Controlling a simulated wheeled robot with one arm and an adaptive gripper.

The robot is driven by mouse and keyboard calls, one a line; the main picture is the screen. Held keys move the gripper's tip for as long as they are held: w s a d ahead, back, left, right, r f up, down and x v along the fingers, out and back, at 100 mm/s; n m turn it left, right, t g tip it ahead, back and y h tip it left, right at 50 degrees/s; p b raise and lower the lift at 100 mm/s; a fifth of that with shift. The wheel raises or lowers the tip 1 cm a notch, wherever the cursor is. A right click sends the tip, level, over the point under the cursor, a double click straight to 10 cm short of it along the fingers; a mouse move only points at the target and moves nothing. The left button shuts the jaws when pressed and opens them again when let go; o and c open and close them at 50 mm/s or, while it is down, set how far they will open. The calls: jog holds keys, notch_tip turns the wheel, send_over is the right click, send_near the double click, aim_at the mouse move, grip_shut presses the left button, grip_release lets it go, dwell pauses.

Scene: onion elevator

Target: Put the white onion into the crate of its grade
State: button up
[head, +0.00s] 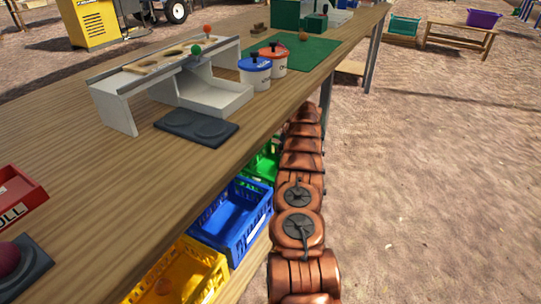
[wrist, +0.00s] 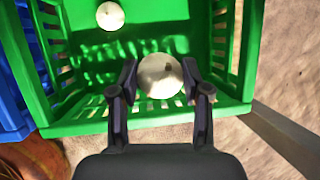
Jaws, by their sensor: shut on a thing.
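My gripper (wrist: 160,88) is shut on the white onion (wrist: 160,75) in the wrist view, with a finger on each side of it. The onion is over the near part of the green crate (wrist: 75,127), close to its near wall; its height above the crate floor is hard to tell. Another pale onion (wrist: 110,15) lies inside the green crate at the far side. In the head view the green crate (head: 262,164) is partly hidden by the table edge and my arm. My gripper and the held onion do not show there.
A blue crate (head: 235,215) and a yellow crate (head: 185,272) stand nearer, beside the table (head: 130,175). On the table are a white stand (head: 115,108), a dark pad (head: 197,127), two lidded buckets (head: 255,74) and a red box (head: 18,195). Open ground is on the right.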

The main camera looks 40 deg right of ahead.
jog(key=w+a+f, duration=0.1)
jog(key=w+a, duration=0.1)
jog(key=b, duration=0.3)
send_over(270, 175)
jog(key=s, duration=0.2)
jog(key=shift+m, duration=0.3)
jog(key=f, duration=1)
jog(key=shift+a, duration=0.2)
jog(key=shift+f, duration=0.15)
jog(key=shift+f, duration=0.55)
jog(key=o, duration=1.3)
jog(key=shift+c, duration=0.2)
